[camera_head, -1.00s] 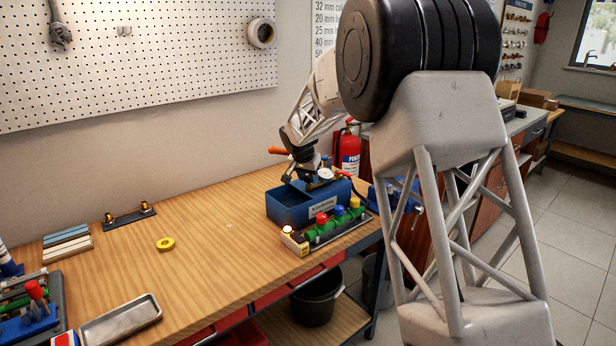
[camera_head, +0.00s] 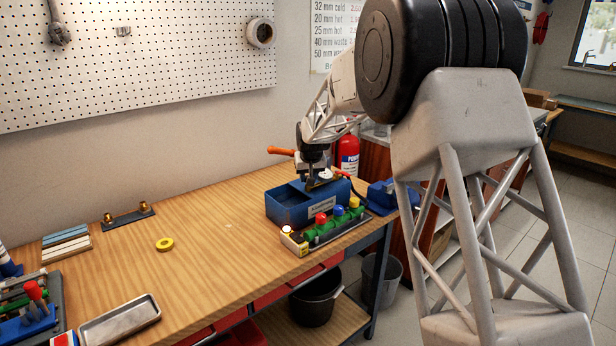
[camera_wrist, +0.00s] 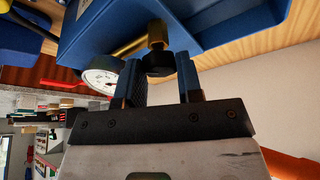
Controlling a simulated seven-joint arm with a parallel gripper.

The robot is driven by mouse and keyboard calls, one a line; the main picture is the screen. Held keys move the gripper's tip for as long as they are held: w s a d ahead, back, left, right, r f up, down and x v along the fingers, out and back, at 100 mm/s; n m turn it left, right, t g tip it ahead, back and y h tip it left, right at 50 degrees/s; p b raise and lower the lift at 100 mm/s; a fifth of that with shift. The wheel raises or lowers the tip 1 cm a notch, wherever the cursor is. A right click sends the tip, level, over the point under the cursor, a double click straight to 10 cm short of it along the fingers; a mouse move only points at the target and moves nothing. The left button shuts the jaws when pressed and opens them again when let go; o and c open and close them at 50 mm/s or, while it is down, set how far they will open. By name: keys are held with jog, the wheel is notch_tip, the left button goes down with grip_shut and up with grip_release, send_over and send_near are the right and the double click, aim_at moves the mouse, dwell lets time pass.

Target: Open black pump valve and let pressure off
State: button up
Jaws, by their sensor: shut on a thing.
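The blue test pump (camera_head: 290,207) is an open box near the right end of the workbench. Its black valve knob (camera_wrist: 158,63) sits on a brass fitting (camera_wrist: 155,32) in the wrist view. My gripper (camera_wrist: 161,75) has its two blue fingers on either side of the knob, shut on it. In the head view my gripper (camera_head: 311,181) is down at the pump, and the knob is hidden there. The white round pressure gauge (camera_wrist: 101,78) is beside the fingers, partly covered, its reading not legible. The orange-gripped pump lever (camera_head: 281,150) is behind the gripper.
A rack with green, red, blue and yellow valves (camera_head: 326,228) stands close in front of the pump. A blue tool (camera_head: 383,195) is to its right. The middle bench is clear.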

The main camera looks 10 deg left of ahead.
jog(key=n+g+y, duration=0.1)
jog(key=n, duration=0.3)
jog(key=shift+d, duration=0.15)
jog(key=shift+w+n+g+y, duration=0.1)
jog(key=shift+n+g+y, duration=0.45)
jog(key=shift+n, duration=1.35)
jog(key=o, duration=0.9)
jog(key=shift+m+t, duration=0.25)
jog(key=shift+m, duration=0.25)
